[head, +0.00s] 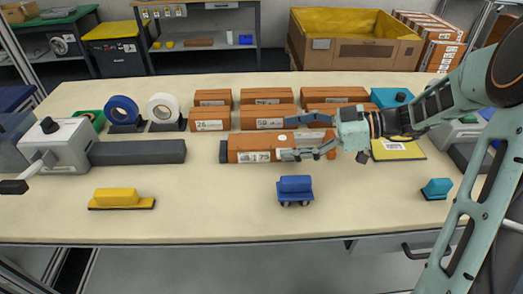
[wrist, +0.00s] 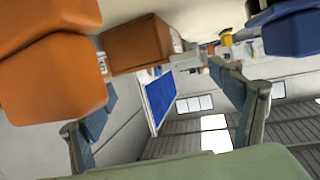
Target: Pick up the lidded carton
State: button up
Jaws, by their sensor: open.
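A long orange-brown carton (head: 255,143) lies at the front of the carton group, with a dark left end and a white label on its near side. I take it as the lidded carton, though a lid is not clear. My gripper (head: 288,137) reaches in from the right with spread fingers, one toward the carton's far side and one at its near side. The fingers hide part of its right half; contact cannot be told. In the wrist view my gripper (wrist: 165,85) is open, with a large orange carton (wrist: 50,80) close on the left.
Several similar cartons (head: 268,96) stand close behind. Tape rolls (head: 162,108) and a grey vise (head: 60,145) are at the left. A blue block (head: 295,188) and a yellow block (head: 118,198) lie in front. The table's front strip (head: 215,220) is mostly clear.

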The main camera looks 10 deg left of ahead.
aim_at(262, 142)
jog(key=x, duration=0.4)
jog(key=shift+s+a, duration=0.15)
jog(key=shift+s, duration=0.15)
jog(key=shift+a+f, duration=0.25)
jog(key=shift+a, duration=0.3)
jog(key=shift+c, duration=0.6)
jog(key=c, duration=1.1)
jog(key=shift+c, duration=0.4)
